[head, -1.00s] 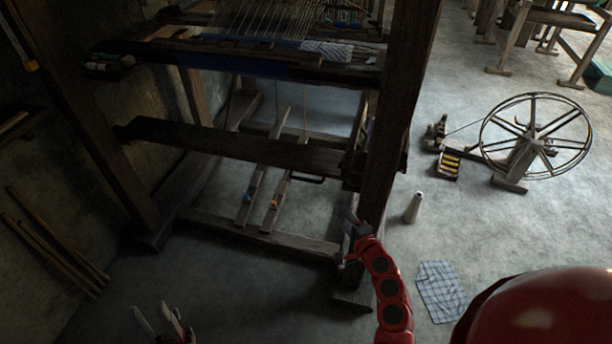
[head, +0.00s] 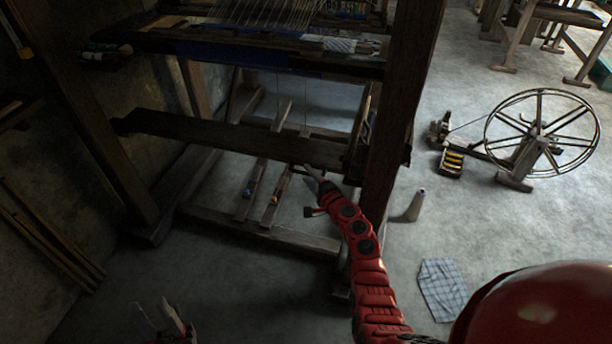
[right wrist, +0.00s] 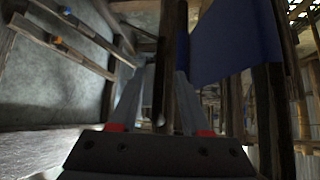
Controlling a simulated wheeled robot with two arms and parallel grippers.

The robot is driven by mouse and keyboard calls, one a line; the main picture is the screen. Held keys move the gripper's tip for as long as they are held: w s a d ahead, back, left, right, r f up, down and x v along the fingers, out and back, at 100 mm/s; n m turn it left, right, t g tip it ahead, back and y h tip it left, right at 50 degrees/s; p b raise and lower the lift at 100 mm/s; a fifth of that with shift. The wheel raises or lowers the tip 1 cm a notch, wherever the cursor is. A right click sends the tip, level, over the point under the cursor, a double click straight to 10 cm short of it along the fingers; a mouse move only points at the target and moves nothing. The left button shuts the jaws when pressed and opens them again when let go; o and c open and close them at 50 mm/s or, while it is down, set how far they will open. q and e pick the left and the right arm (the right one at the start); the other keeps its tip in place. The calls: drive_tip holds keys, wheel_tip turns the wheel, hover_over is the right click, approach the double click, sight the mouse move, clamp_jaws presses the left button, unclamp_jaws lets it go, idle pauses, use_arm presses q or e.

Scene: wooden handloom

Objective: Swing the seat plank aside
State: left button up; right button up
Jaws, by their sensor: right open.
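The seat plank (head: 225,138) is a long dark board lying across the front of the loom, between the left and right posts. My right gripper (head: 312,180) is just under the plank's right end, inside the right post (head: 400,120). In the right wrist view its two fingers (right wrist: 158,85) are apart, with a dark round-ended bar (right wrist: 161,110) between them. I cannot tell whether the fingers touch it. The handle under the plank's right end is hidden in the head view. My left gripper (head: 160,318) is low at the bottom left, its fingers apart, away from the plank.
Treadles (head: 255,180) lie below the plank, above a low front beam (head: 260,235). Blue cloth (head: 240,55) hangs above. A pale cone (head: 415,205), a checked cloth (head: 442,285) and a spinning wheel (head: 540,135) are on the floor at right. Sticks (head: 50,235) lean at left.

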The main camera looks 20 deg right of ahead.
drive_tip(key=shift+x, duration=1.15)
clamp_jaws()
idle(0.6)
